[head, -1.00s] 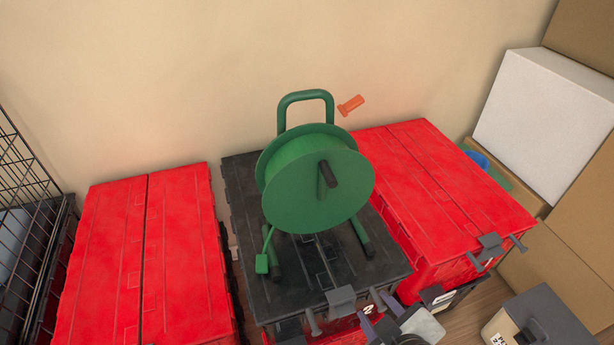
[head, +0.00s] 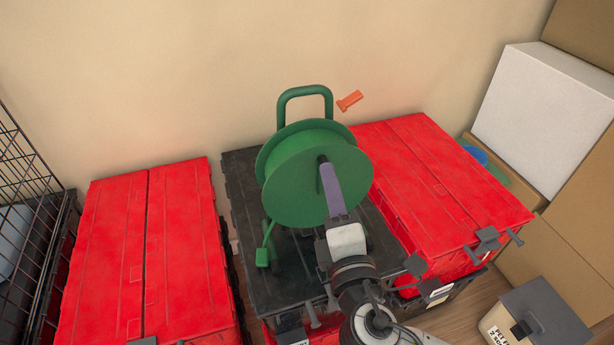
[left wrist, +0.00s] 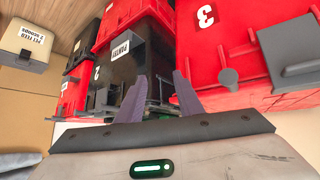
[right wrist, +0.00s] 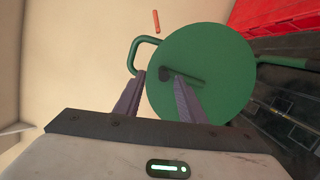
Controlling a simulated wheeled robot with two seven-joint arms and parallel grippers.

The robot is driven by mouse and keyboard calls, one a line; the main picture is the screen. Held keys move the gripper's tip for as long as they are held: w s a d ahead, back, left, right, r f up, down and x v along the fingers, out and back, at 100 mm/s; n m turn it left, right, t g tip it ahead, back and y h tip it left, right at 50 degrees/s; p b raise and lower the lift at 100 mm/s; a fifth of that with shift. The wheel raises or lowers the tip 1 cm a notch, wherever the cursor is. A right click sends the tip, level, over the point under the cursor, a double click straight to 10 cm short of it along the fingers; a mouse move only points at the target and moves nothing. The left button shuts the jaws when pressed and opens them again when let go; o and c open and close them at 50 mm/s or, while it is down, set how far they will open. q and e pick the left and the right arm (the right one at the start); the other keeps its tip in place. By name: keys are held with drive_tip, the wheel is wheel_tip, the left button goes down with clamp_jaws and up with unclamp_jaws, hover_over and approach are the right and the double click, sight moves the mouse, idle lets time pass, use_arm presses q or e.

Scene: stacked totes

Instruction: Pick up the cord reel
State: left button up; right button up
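The green cord reel (head: 300,190) stands upright on the black tote lid, with a looped handle (head: 305,90) on top. My right gripper (head: 332,178) is in front of its face in the head view and partly hides it. In the right wrist view the reel's round face (right wrist: 215,55) is close ahead. The fingers of my right gripper (right wrist: 158,76) are apart, with the dark crank knob (right wrist: 166,73) showing between the tips. I cannot tell whether they touch it. My left gripper (left wrist: 160,76) is open and empty, facing totes in the left wrist view.
The black tote (head: 255,285) stands between red totes (head: 185,250) and (head: 445,190). A wire crate (head: 25,180) is at the left. Boxes (head: 545,120) and a pet feed container (head: 535,315) are at the right. An orange piece (head: 349,101) shows near the loop.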

sight(315, 181)
drive_tip(key=w, duration=0.4)
drive_tip(key=shift+w+a+f, duration=0.25)
drive_tip(key=shift+w+a, duration=0.1)
drive_tip(key=shift+w, duration=0.05)
clamp_jaws()
idle(1.0)
